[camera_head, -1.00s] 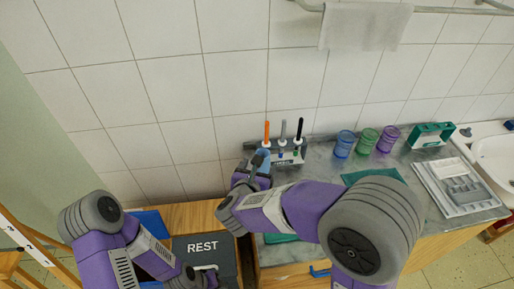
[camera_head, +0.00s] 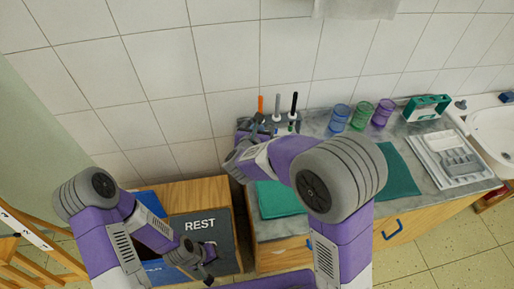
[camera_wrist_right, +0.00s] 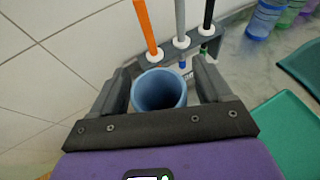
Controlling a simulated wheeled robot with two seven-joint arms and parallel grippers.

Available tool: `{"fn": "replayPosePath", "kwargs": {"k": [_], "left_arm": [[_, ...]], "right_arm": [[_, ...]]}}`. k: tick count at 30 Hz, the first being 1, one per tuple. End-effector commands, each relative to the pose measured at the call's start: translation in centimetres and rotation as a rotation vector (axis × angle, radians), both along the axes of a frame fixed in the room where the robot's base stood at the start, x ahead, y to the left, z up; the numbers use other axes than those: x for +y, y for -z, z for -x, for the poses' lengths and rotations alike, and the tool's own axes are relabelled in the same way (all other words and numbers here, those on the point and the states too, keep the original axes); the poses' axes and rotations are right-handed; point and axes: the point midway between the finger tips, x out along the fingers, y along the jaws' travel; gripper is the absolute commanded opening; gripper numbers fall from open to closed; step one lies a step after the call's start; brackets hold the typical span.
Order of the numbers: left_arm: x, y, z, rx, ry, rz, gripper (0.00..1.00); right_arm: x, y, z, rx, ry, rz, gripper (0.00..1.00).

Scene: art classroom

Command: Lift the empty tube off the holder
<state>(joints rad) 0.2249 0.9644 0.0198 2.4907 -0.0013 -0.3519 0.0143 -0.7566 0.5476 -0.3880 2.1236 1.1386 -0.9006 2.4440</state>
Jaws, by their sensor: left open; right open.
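The holder (camera_head: 283,117) stands against the wall on the counter, with orange, grey and black tool handles upright in it. It also shows in the right wrist view (camera_wrist_right: 180,52). The blue tube (camera_wrist_right: 158,90) has an open top, and its inside looks empty. It stands upright between the open fingers of my right gripper (camera_wrist_right: 165,95), at the near left of the holder. Its lower part is hidden, so I cannot tell how it sits. In the head view my right gripper (camera_head: 258,126) largely covers it. My left gripper (camera_head: 205,275) is open and away from the holder, low over the REST panel.
Blue, green and purple cups (camera_head: 362,115) stand right of the holder. Green mats (camera_head: 398,172) lie on the counter (camera_head: 436,205). The dark REST panel (camera_head: 198,232) is at the left.

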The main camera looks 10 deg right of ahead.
Motion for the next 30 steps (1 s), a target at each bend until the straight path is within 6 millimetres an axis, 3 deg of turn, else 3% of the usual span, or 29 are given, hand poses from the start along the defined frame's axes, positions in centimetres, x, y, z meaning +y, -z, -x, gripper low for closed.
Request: {"fn": "replayPosePath", "kwargs": {"k": [2,14,23,26,30], "left_arm": [[0.0,0.0,0.0,0.0,0.0,0.0,0.43],[0.0,0.0,0.0,0.0,0.0,0.0,0.43],[0.0,-0.2,0.0,0.0,0.0,0.0,0.43],[0.0,-0.6,0.0,0.0,0.0,0.0,0.43],[0.0,-1.6,0.0,0.0,0.0,0.0,0.43]], "right_arm": [[0.0,0.0,0.0,0.0,0.0,0.0,0.72],[0.0,0.0,0.0,0.0,0.0,0.0,0.1],[0.0,-0.5,0.0,-0.002,0.001,-0.001,0.1],[0.1,-1.8,0.0,-0.004,0.001,-0.003,0.1],[0.0,-5.1,0.0,-0.006,0.002,-0.006,0.1]]}}
